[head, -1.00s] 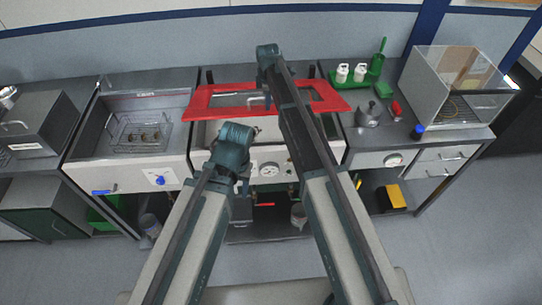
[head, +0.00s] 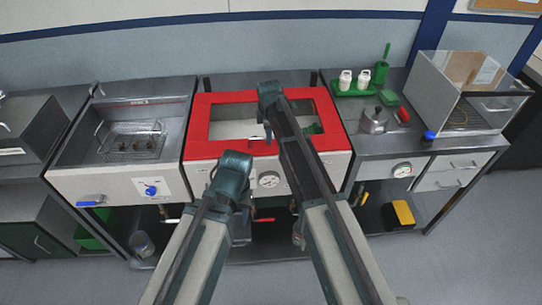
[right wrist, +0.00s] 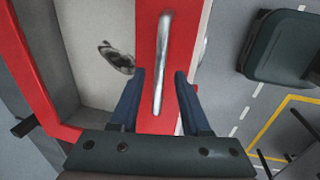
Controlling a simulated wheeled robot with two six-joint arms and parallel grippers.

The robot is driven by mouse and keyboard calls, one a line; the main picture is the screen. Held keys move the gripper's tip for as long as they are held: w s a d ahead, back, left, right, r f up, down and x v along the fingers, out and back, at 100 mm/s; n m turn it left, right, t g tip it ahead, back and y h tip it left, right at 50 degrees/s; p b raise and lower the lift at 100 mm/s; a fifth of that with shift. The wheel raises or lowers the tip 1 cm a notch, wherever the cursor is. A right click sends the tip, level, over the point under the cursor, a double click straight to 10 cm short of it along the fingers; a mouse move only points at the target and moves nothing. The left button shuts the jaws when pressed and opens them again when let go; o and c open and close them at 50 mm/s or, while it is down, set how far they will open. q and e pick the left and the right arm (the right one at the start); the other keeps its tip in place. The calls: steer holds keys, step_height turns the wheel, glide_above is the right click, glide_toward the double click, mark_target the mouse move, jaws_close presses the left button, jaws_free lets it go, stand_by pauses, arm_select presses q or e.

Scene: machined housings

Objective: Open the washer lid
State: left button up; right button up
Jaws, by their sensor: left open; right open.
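The washer lid (head: 205,145) is a red frame with a window, lying flat over the white washer (head: 337,170) in the middle of the bench. In the right wrist view, a silver handle (right wrist: 162,65) runs along the lid's red front bar. My right gripper (right wrist: 160,75) is open above the bar, with its blue fingers on either side of the handle; contact cannot be told. In the head view my right gripper (head: 267,132) is mostly hidden by its arm. My left gripper (head: 246,214) is open and hangs low in front of the washer, apart from the lid.
A sink unit with a wire basket (head: 130,143) stands left of the washer. To the right are a green tray (head: 352,89) with white bottles, a metal kettle (head: 374,119) and a clear-walled box (head: 470,85). The floor in front is clear at right.

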step_height(320, 180, up, 13)
steer(key=s+p, duration=0.3)
steer(key=p, duration=0.9)
steer(key=s+f+m+b, duration=0.4)
steer(key=s, duration=1)
steer(key=shift+a+f+m+g, duration=0.15)
steer(key=shift+a+m+g, duration=0.15)
steer(key=shift+g, duration=0.1)
steer(key=shift+s, duration=0.1)
